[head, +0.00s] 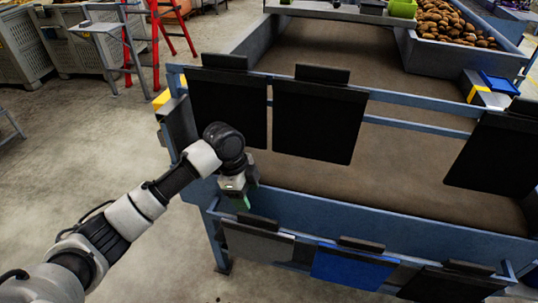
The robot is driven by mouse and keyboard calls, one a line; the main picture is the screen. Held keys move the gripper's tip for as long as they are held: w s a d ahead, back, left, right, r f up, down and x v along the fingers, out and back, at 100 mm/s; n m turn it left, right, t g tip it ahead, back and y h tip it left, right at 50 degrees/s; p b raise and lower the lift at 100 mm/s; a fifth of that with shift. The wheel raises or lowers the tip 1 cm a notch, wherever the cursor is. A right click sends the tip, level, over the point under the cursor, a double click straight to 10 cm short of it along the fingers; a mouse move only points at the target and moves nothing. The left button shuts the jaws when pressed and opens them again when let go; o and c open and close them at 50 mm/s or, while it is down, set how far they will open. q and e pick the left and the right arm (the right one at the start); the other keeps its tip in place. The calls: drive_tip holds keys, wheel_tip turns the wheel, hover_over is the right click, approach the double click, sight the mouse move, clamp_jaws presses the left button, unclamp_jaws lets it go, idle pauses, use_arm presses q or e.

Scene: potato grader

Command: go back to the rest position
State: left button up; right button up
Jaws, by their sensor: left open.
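My left arm comes in from the lower left. My left gripper (244,200) is at the near left corner of the grader (370,217), pointing down over its edge. It is small in the picture, open, and I see nothing between its fingers. A small green patch shows at its tip. My right gripper is not in view.
Black flaps (318,118) hang from the grader's blue rail. A blue panel (352,266) hangs low in front. Potatoes (452,24) fill a bin at the back right. A red ladder (150,42) and grey crates (22,48) stand back left.

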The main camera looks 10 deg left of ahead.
use_arm(q)
drive_tip(key=s+d+f+n+t, duration=0.1)
drive_tip(key=s+d+f+n, duration=0.2)
drive_tip(key=s, duration=0.4)
drive_tip(key=s+d+f+n+t, duration=0.1)
drive_tip(key=s+d+f+n, duration=0.1)
drive_tip(key=s+f+n, duration=0.3)
drive_tip(key=s+a+r+n+t+y, duration=0.1)
drive_tip(key=s+a+n, duration=0.3)
drive_tip(key=s, duration=0.4)
drive_tip(key=s+a+n+t+y, duration=0.1)
drive_tip(key=s+a+n+y, duration=0.1)
drive_tip(key=s+a+n, duration=0.4)
wheel_tip(320, 180, down, 25)
drive_tip(key=s+d+m+g, duration=0.2)
drive_tip(key=s+a+f+g, duration=0.1)
drive_tip(key=s+a+f, duration=0.2)
drive_tip(key=s+f, duration=1.3)
drive_tip(key=shift+f, duration=0.35)
